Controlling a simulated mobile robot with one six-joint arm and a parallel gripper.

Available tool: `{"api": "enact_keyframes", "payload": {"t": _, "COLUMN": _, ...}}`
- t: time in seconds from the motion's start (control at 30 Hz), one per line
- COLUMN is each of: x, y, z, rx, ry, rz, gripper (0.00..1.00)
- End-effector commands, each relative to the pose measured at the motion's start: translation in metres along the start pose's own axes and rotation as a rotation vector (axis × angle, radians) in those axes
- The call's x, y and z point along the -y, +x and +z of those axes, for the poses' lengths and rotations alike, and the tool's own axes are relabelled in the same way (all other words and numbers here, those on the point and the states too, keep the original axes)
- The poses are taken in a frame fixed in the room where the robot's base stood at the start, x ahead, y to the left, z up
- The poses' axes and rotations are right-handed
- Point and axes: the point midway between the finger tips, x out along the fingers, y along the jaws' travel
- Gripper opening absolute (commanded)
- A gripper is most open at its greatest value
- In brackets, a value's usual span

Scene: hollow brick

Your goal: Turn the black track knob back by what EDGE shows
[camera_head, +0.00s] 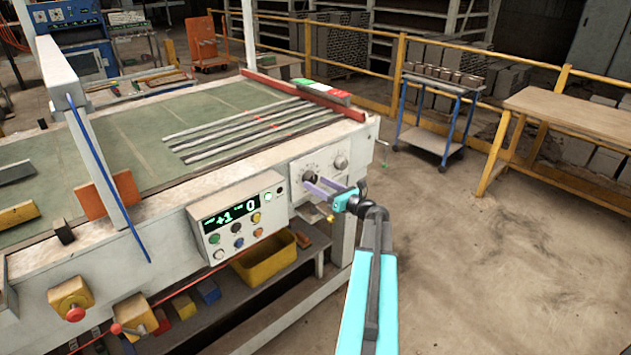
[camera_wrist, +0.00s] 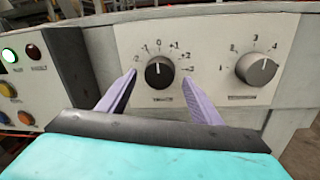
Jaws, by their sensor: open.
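The black track knob (camera_wrist: 159,73) sits on a pale panel in the wrist view, ringed by a scale with minus and plus marks. Its white pointer mark is at the top, roughly toward 0. In the head view the knob (camera_head: 309,177) is partly behind my fingers. My gripper (camera_wrist: 159,79) is open, with one purple finger on each side of the knob and visible gaps; I cannot tell how deep the tips reach. It also shows in the head view (camera_head: 317,184). The green display (camera_head: 231,212) reads +1 at left and 0 at right; its small labels are unclear.
A grey knob (camera_wrist: 256,68) with its own numbered scale is right of the black one. A control box (camera_head: 240,218) with coloured buttons stands left. A yellow bin (camera_head: 265,268) is below. The floor at right is open before a wooden table (camera_head: 570,110).

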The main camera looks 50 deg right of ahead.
Motion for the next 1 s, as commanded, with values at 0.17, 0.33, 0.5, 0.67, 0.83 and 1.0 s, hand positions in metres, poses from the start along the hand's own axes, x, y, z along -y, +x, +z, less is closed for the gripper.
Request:
{"api": "enact_keyframes", "payload": {"t": 0.17, "x": 0.000, "y": 0.016, "z": 0.001, "rx": -0.001, "ry": -0.001, "rz": 0.001, "gripper": 0.59}}
{"api": "enact_keyframes", "payload": {"t": 0.33, "x": 0.000, "y": 0.020, "z": 0.000, "rx": -0.001, "ry": -0.001, "rz": 0.000, "gripper": 0.59}}
{"api": "enact_keyframes", "payload": {"t": 0.5, "x": 0.000, "y": 0.020, "z": -0.001, "rx": -0.001, "ry": -0.001, "rz": 0.000, "gripper": 0.59}}
{"api": "enact_keyframes", "payload": {"t": 0.67, "x": 0.000, "y": 0.020, "z": -0.001, "rx": -0.001, "ry": 0.000, "rz": 0.001, "gripper": 0.44}}
{"api": "enact_keyframes", "payload": {"t": 0.83, "x": -0.001, "y": 0.020, "z": -0.001, "rx": -0.001, "ry": 0.000, "rz": 0.001, "gripper": 0.18}}
{"api": "enact_keyframes", "payload": {"t": 1.0, "x": -0.001, "y": 0.020, "z": -0.001, "rx": -0.001, "ry": -0.005, "rz": 0.001, "gripper": 0.18}}
